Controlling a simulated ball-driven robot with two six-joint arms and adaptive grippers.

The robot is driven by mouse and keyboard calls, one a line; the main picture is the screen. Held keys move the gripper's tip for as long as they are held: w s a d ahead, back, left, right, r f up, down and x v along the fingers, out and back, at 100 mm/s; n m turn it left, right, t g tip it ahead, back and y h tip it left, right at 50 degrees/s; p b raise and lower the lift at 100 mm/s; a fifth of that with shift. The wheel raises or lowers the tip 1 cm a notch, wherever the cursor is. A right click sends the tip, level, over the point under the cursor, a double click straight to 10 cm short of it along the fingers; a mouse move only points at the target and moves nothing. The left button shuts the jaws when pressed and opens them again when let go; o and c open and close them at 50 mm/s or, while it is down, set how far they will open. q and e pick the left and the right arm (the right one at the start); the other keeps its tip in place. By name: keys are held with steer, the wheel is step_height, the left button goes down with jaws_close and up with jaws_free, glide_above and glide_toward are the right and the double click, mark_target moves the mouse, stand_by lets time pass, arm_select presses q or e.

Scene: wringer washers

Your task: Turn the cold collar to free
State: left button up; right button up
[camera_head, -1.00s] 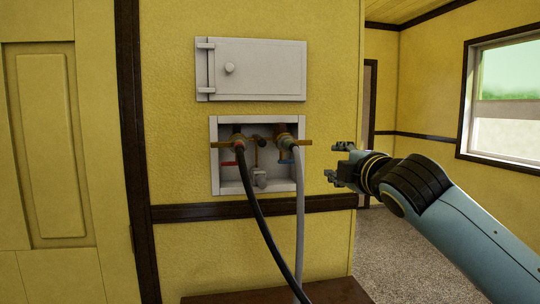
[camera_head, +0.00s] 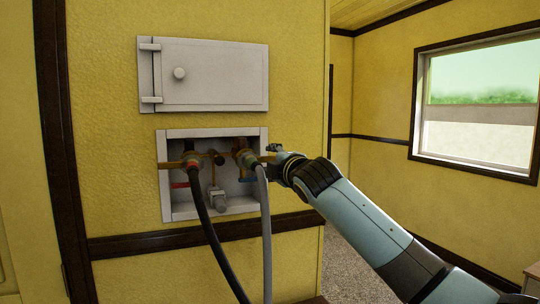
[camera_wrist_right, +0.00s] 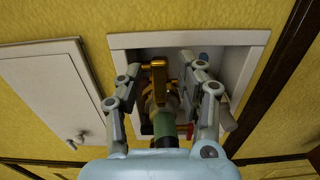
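The cold collar (camera_head: 245,159) is a brass piece with wings, on top of the grey hose at the right of the recessed box; a blue handle (camera_head: 245,178) shows below it. In the right wrist view the brass collar (camera_wrist_right: 160,86) stands between my fingers, with a green band (camera_wrist_right: 164,124) beneath it. My right gripper (camera_head: 272,156) is at the collar's right wing in the head view. In the wrist view the right gripper (camera_wrist_right: 166,78) has its fingers apart, one each side of the collar; I cannot tell whether either touches. My left gripper is not in view.
The white box frame (camera_head: 165,200) surrounds the fittings. A second brass collar (camera_head: 190,161) with a black hose (camera_head: 213,235) and red handle (camera_head: 181,185) sits to the left. A grey valve piece (camera_head: 215,195) is between them. A white door (camera_head: 212,80) is above.

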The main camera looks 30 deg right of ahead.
steer(key=shift+w+d, duration=0.15)
steer(key=shift+w, duration=0.5)
jaws_close()
steer(key=shift+w+f, duration=0.2)
